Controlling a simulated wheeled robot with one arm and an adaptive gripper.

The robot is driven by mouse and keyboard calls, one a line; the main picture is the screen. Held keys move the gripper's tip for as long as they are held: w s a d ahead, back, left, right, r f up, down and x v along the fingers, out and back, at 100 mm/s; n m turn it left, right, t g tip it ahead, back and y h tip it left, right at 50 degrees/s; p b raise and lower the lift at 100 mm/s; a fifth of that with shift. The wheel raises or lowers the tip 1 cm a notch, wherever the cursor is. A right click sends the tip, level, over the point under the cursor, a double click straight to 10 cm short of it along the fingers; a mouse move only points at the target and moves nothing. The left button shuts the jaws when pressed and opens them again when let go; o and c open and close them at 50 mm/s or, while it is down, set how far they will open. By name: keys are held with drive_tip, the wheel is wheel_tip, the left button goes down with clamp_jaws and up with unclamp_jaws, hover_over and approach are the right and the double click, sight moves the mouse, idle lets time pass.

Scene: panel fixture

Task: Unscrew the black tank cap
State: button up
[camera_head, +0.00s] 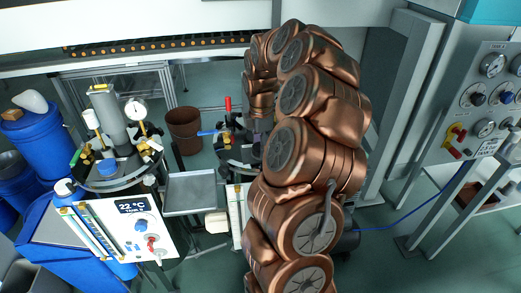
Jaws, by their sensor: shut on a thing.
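My copper-coloured arm arches through the middle of the view and comes down over the second tank unit (236,165). My gripper (258,132), at the arm's far end, is only partly seen as a dark grey shape above that tank's top, and its fingers are mostly hidden behind my arm. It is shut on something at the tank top. The black tank cap cannot be made out clearly there. A red-handled lever and a blue-handled valve (209,132) stand just left of my gripper.
A grey tray (190,190) lies between the units. A brown bin (184,130) stands behind. A control cabinet (470,110) is at right.

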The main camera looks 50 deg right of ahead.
drive_tip(key=shift+r+n+p, duration=0.1)
drive_tip(key=shift+n+p, duration=1.1)
drive_tip(key=shift+n, duration=0.5)
drive_tip(key=shift+n+p, duration=1.25)
drive_tip(key=shift+n, duration=0.45)
drive_tip(key=shift+n+p, duration=0.7)
drive_tip(key=shift+n, duration=0.1)
drive_tip(key=shift+n+p, duration=0.6)
drive_tip(key=shift+n, duration=0.4)
